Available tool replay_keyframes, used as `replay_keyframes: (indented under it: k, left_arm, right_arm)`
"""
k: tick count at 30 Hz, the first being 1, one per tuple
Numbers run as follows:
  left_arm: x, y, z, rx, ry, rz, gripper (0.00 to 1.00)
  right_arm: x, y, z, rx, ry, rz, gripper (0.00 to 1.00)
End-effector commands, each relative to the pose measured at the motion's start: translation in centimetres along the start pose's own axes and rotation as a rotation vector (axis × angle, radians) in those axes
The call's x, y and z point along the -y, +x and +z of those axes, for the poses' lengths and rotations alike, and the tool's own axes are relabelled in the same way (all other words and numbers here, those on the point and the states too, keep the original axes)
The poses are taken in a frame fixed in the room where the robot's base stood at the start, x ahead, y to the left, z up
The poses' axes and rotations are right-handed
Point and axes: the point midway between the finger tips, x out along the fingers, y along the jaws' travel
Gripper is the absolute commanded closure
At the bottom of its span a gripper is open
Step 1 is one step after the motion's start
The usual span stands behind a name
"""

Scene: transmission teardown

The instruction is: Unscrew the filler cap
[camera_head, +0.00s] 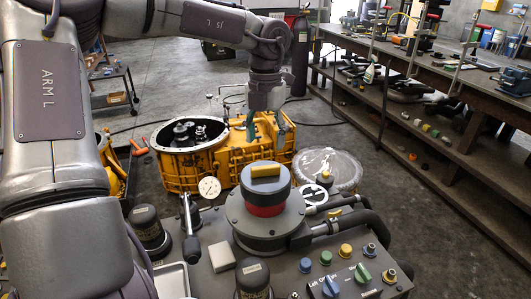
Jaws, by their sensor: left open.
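The yellow transmission housing (225,158) lies on its side on the floor in the middle, its round open end at the left showing dark metal parts inside. My left arm reaches over from the left, and my left gripper (267,128) points down at the top right part of the housing. Its fingers are apart, one on each side of a yellow part of the housing. I cannot clearly pick out the filler cap; it is too small or hidden by the gripper. Whether the fingers touch anything cannot be told. My right gripper is not in view.
A console (330,262) with coloured knobs and a large dark and red round unit (265,190) fills the foreground. A pressure gauge (209,187) stands before the housing. A round tray (347,172) lies right of it.

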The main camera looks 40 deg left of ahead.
Motion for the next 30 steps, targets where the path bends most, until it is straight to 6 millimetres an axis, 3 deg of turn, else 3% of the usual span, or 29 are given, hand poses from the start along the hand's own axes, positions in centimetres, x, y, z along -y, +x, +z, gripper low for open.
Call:
replay_keyframes:
  k: [1,9,20,22,30]
  left_arm:
    - [0.0,-0.7,-0.1,-0.004,0.093,-0.004,0.38]
    - [0.0,-0.6,-0.1,-0.003,0.561,-0.003,0.38]
    - [0.0,-0.5,-0.1,-0.003,0.944,-0.002,0.38]
    - [0.0,1.2,0.0,-0.001,0.956,0.000,0.38]
    - [0.0,4.2,0.0,0.000,0.951,0.002,0.38]
  right_arm:
    - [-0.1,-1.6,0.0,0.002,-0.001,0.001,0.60]
    - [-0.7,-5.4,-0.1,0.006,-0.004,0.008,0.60]
    - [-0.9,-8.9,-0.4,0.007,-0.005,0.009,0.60]
    - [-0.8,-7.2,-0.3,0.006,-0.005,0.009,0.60]
    - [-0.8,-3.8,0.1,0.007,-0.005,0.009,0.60]
